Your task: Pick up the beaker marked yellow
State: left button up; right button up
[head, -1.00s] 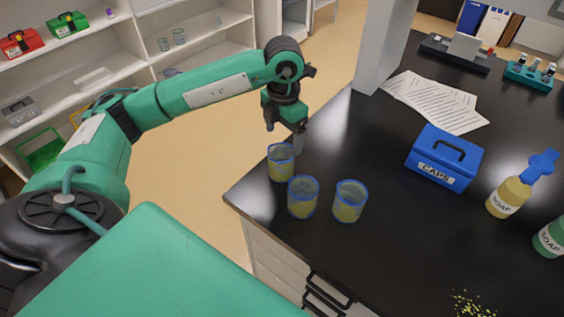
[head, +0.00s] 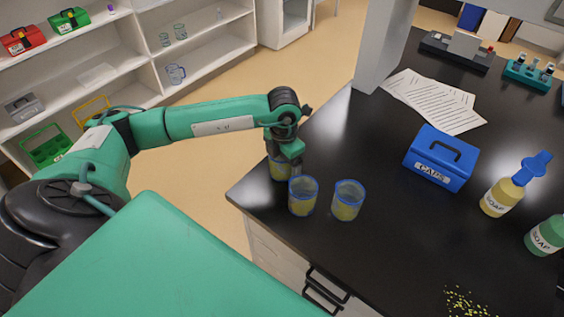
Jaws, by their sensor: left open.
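My right gripper does not show.
On the bench (head: 400,250) are a blue CAPS box (head: 441,159), a yellow soap bottle (head: 503,197), a green soap bottle (head: 546,237), papers (head: 435,100) and yellow specks (head: 466,302). A grey pillar (head: 385,45) rises at the back. Bench right of the beakers is clear.

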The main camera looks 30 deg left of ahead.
pick_arm(q)
jog(key=c, duration=0.8)
jog(key=shift+c, duration=1.1)
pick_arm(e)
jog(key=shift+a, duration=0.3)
